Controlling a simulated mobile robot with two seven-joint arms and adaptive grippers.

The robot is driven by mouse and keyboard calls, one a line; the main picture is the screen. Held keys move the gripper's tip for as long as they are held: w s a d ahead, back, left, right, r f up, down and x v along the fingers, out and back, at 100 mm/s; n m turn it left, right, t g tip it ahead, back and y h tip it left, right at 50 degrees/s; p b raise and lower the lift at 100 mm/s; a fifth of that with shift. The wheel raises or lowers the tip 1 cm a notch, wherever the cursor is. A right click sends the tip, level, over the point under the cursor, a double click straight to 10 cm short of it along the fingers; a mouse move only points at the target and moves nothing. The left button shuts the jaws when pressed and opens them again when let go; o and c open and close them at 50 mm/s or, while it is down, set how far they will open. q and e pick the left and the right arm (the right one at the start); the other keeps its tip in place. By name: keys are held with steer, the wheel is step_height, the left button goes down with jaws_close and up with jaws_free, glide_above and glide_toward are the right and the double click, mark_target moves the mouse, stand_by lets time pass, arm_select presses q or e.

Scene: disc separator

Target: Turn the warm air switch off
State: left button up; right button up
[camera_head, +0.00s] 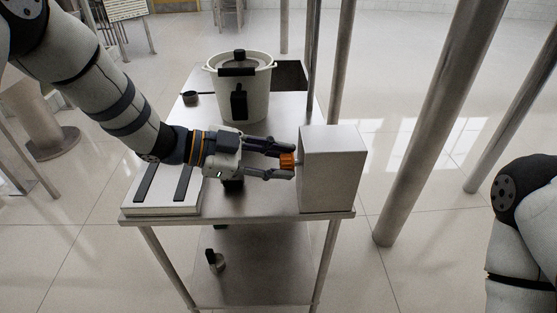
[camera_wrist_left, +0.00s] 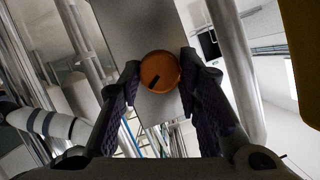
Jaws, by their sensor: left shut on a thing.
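The warm air switch appears as an orange knob (camera_head: 287,160) on the left face of a grey metal box (camera_head: 334,170) at the right end of the metal table. In the left wrist view the knob (camera_wrist_left: 160,72) is a round orange disc with a dark slanted mark toward its lower left. My left gripper (camera_head: 284,161) comes in from the left and is shut on the knob, with one finger on each side of it. The fingertips (camera_wrist_left: 160,75) hide the knob's side edges. My right gripper is out of view; only part of my right arm shows at the right edge.
A white lidded pot (camera_head: 255,95) stands behind my left gripper on the metal table (camera_head: 275,205). A small dark cup (camera_head: 190,98) is at the back left, and a white panel with two black bars (camera_head: 150,207) is at the front left. Metal posts (camera_head: 440,115) stand to the right.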

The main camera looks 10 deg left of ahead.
arm_select(q)
steer(key=o, duration=1.1)
steer(key=shift+o, duration=0.2)
steer(key=v, duration=1.2)
